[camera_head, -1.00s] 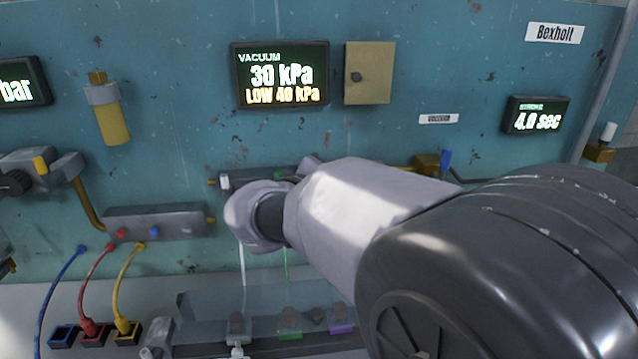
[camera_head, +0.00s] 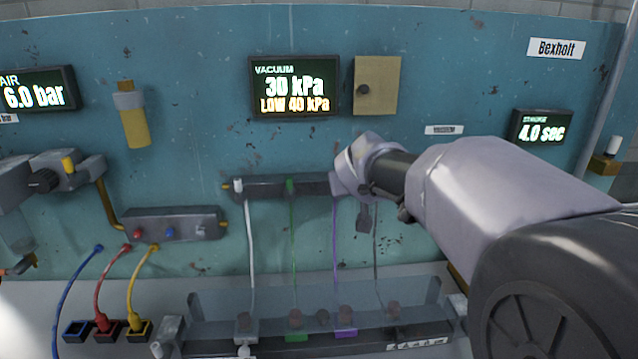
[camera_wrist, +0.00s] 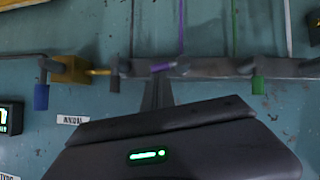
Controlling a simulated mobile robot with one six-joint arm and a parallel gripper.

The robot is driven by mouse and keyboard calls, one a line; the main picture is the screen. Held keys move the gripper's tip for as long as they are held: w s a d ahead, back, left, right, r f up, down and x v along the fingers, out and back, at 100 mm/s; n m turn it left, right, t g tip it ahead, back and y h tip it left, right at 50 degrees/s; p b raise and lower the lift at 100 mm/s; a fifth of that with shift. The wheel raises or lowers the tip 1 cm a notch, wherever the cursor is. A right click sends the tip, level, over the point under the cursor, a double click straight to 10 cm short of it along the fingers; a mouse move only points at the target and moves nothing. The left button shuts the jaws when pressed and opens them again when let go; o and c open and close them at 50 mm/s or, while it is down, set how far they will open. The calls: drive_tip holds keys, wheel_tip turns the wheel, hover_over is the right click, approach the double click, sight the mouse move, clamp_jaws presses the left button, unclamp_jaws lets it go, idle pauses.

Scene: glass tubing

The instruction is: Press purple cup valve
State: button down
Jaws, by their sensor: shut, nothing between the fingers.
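A grey valve bar (camera_head: 265,187) is fixed on the blue panel, with a white valve (camera_head: 238,186), a green valve (camera_head: 290,187) and the purple cup valve (camera_head: 337,183) along it. In the wrist view, the purple valve (camera_wrist: 163,67) shows as a small purple piece right at the tips of my gripper (camera_wrist: 157,92). The fingers are closed together and empty. I cannot tell whether they touch the valve. In the head view my wrist hides the fingers and the bar's right part.
Coloured tubes run down to a clear-fronted rack (camera_head: 320,305) below. A vacuum display (camera_head: 294,87) reads 30 kPa, LOW 40 kPa.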

drive_tip(key=shift+d+f+b, duration=0.3)
drive_tip(key=shift+f, duration=0.15)
idle(0.6)
drive_tip(key=w+d+r+p+v, duration=0.1)
drive_tip(key=p+v, duration=0.4)
drive_tip(key=v, duration=0.7)
drive_tip(key=shift+d+r, duration=0.25)
drive_tip(key=shift+r, duration=0.65)
drive_tip(key=shift+s, duration=0.1)
